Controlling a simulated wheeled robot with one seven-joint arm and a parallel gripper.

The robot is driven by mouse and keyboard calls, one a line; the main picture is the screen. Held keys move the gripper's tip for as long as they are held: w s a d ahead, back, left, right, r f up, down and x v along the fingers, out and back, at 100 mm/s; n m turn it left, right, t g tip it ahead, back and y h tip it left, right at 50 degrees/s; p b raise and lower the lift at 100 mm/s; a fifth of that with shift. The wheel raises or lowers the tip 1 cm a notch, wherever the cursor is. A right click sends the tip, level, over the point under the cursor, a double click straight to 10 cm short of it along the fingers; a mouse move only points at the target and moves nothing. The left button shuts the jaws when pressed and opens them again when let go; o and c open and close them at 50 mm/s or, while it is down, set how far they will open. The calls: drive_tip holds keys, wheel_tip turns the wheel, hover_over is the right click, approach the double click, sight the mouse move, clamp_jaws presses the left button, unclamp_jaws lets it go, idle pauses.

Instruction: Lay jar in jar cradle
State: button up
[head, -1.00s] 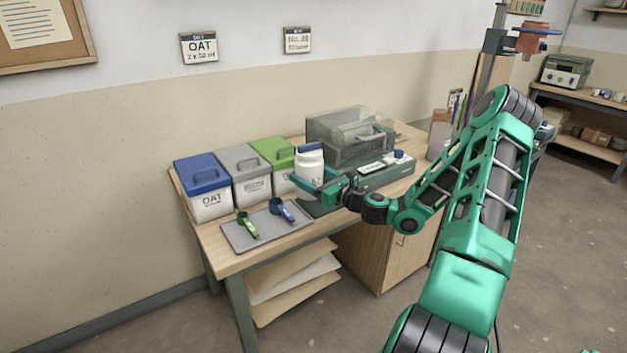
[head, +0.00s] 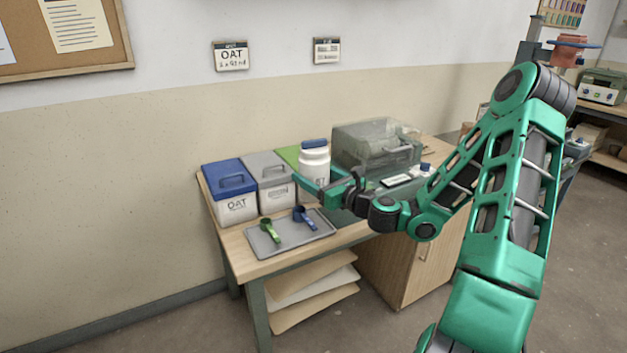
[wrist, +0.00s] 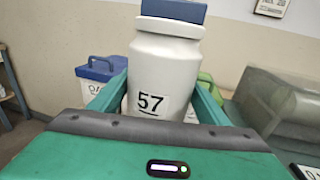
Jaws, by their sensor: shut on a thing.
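A white jar (head: 314,163) with a blue lid is upright in my gripper (head: 322,187), above the workbench, in front of the green-lidded bucket. In the wrist view the jar (wrist: 163,75) stands between the two green fingers and bears the label "57". My gripper is shut on it. A machine with a clear cover (head: 376,146) stands at the back right of the bench; it also shows in the wrist view (wrist: 275,105). I cannot make out a jar cradle clearly; the space under the cover is hazy.
A blue-lidded bucket (head: 231,190) marked OAT, a grey-lidded bucket (head: 270,180) and a partly hidden green-lidded one (head: 288,155) line the bench's back left. A grey tray (head: 293,238) holds a green scoop (head: 270,231) and a blue scoop (head: 304,216).

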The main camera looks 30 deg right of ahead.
sight(313, 160)
drive_tip(key=shift+r, duration=2.3)
drive_tip(key=shift+f, duration=0.1)
